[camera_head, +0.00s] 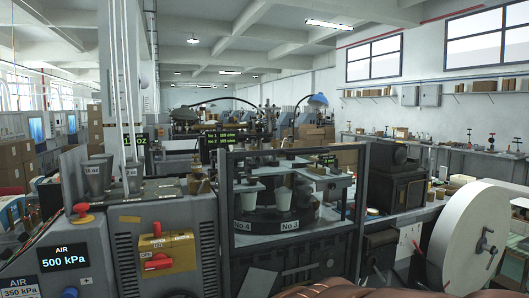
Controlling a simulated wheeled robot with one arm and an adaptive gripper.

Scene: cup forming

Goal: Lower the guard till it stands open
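The guard (291,240) is a clear pane in a dark grey frame on the front of the cup-forming machine, right of centre. It appears to stand raised, across the front of the forming station. White cups (284,198) and the plates marked No 4 and No 3 show behind it. Whether the pane has a handle is too small to tell. My gripper is not in view.
A grey control cabinet (180,225) with a yellow switch box (167,254) and red knobs stands left of the guard. A large pale roll (465,235) stands at the right. A brown rounded shape (325,290) fills the bottom edge.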

